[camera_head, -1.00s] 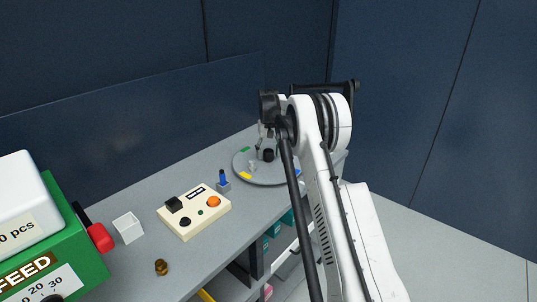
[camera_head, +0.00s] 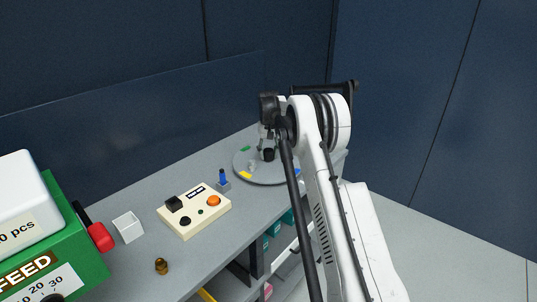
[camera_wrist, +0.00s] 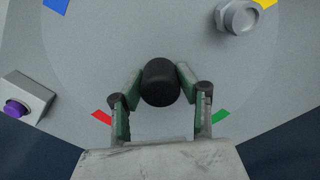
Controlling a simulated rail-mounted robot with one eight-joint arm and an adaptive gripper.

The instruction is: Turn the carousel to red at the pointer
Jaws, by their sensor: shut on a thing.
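The carousel is a flat grey disc (camera_head: 250,178) at the far end of the bench. In the wrist view the disc (camera_wrist: 110,50) has a blue mark (camera_wrist: 57,5) at upper left, yellow (camera_wrist: 267,3) at upper right, red (camera_wrist: 102,117) at lower left and green (camera_wrist: 220,117) at lower right. My gripper (camera_wrist: 160,78) is shut on the black knob (camera_wrist: 160,88), one finger on each side. In the head view my gripper (camera_head: 267,138) is above the disc, partly hidden by my arm. I cannot make out the pointer.
A grey hex piece (camera_wrist: 238,17) sits on the disc near yellow.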

